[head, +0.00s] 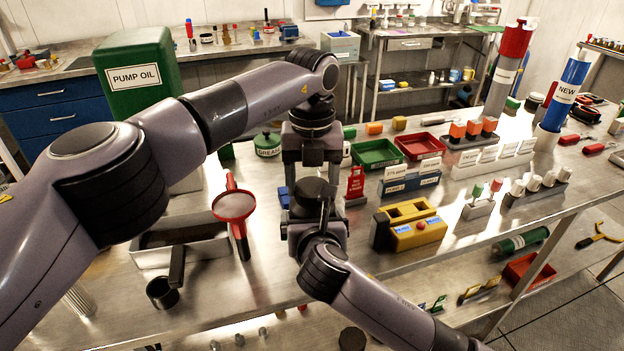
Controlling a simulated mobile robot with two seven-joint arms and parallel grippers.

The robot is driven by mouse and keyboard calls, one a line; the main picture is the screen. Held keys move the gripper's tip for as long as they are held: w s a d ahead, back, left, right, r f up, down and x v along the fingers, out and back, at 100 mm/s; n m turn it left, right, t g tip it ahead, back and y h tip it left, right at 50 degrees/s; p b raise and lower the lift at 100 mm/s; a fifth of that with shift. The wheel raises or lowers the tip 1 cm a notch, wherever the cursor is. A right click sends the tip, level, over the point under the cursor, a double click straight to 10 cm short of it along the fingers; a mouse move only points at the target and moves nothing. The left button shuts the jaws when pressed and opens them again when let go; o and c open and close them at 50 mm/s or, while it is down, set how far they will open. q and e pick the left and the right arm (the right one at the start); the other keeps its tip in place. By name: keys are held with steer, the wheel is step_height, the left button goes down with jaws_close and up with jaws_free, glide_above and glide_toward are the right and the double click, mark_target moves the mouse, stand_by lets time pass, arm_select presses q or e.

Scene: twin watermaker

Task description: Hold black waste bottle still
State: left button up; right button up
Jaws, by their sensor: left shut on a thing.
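My left gripper (312,172) comes down from above at the middle of the head view. It is shut on a dark, round-topped body that appears to be the black waste bottle (313,188), standing over the bench. Most of the bottle is hidden by my two wrists, and its edges are hard to tell from my own dark parts. My right arm comes in from the lower right, and its wrist (318,236) is right below and close against the same spot. The right fingers are hidden, so I cannot tell whether they are open or touch the bottle.
A red funnel (234,205) and a grey tray (152,255) lie left of the grippers. A yellow box (415,225) and a red tag stand (355,184) are close on the right. A green PUMP OIL can (138,75) stands behind my left arm.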

arm_select(q)
steer(key=n, duration=1.2)
steer(key=shift+r+n, duration=0.1)
steer(key=shift+n, duration=0.3)
steer(key=n, duration=0.4)
steer(key=shift+r, duration=0.15)
steer(key=shift+r, duration=0.95)
steer(key=shift+r, duration=0.1)
